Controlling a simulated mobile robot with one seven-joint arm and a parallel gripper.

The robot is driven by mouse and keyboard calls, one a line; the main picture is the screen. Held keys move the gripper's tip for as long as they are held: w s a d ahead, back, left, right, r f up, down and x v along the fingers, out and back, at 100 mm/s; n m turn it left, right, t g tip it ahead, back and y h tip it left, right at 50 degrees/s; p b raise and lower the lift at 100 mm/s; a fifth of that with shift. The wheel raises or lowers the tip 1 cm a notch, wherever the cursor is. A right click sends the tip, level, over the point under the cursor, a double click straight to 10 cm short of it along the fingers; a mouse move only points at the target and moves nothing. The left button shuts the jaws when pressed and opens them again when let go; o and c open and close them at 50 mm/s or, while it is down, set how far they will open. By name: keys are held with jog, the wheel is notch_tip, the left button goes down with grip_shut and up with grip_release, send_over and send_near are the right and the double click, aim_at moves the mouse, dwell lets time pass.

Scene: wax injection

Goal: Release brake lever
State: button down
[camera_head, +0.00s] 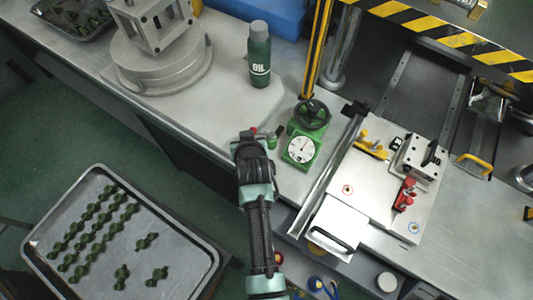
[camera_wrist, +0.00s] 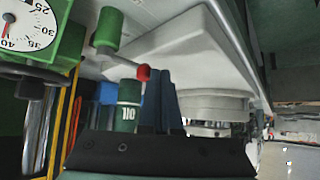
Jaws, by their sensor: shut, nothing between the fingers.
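A short grey lever with a red tip (camera_wrist: 143,73) juts from beside a green knob (camera_wrist: 108,27) on the green gauge unit in the wrist view. I take it for the brake lever. In the head view its red tip (camera_head: 253,130) shows at the end of my gripper (camera_head: 250,139), left of the green gauge unit (camera_head: 301,148). My gripper is shut and empty, close to the lever. I cannot tell whether it touches the lever. The gauge's white dial (camera_wrist: 22,22) shows at the upper left of the wrist view.
A green oil bottle (camera_head: 259,55) stands behind on the bench. A black handwheel (camera_head: 312,114) tops the gauge unit, with a yellow-black post (camera_head: 317,50) behind. A mould plate with red (camera_head: 405,195) and yellow clamps (camera_head: 371,146) lies right. A parts tray (camera_head: 190,215) is lower left.

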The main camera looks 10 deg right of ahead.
jog(key=shift+w+b, duration=0.3)
jog(key=shift+w, duration=0.5)
dwell(1.6)
